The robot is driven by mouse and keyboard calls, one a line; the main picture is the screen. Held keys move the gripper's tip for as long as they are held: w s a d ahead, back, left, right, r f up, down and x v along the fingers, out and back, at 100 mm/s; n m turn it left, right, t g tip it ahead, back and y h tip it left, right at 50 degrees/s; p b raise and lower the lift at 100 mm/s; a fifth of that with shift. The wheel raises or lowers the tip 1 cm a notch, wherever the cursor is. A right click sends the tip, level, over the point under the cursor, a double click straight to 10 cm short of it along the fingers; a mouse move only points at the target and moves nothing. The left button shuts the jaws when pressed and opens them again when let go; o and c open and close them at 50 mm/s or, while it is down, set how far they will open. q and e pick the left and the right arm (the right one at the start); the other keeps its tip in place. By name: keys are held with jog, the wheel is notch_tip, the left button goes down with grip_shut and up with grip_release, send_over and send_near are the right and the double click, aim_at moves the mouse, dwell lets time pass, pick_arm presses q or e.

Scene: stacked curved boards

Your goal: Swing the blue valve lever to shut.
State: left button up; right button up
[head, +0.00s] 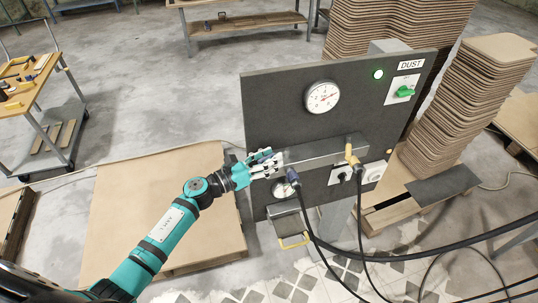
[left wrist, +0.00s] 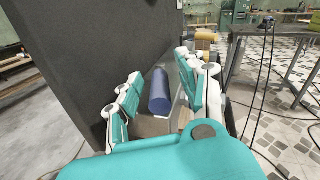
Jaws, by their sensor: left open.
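The blue valve lever (head: 293,177) stands out from the metal block on the dark upright panel (head: 270,105). My left gripper (head: 268,163) is open and empty, at the panel's left side, just left of the lever. In the left wrist view the lever's blue cylindrical grip (left wrist: 160,92) shows between the two spread fingers, ahead of the palm; I see no clear contact. My right gripper is not in view.
A yellow lever (head: 351,155) sits farther right on the same block. Black hoses (head: 420,248) hang low at the right. Stacked boards (head: 465,100) stand behind.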

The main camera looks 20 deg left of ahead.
pick_arm(q)
jog(key=shift+c, duration=0.4)
grip_shut()
jog(key=h+b, duration=0.1)
jog(key=b, duration=0.1)
jog(key=m+g+b, duration=0.1)
jog(key=b, duration=0.1)
jog(key=w+a+m+g+h+b, duration=0.1)
jog(key=b, duration=0.1)
jog(key=shift+f+h, duration=0.3)
jog(key=shift+r+g+b, duration=0.2)
jog(key=shift+g+b, duration=0.2)
jog(key=shift+b, duration=0.05)
jog(key=shift+r, duration=0.1)
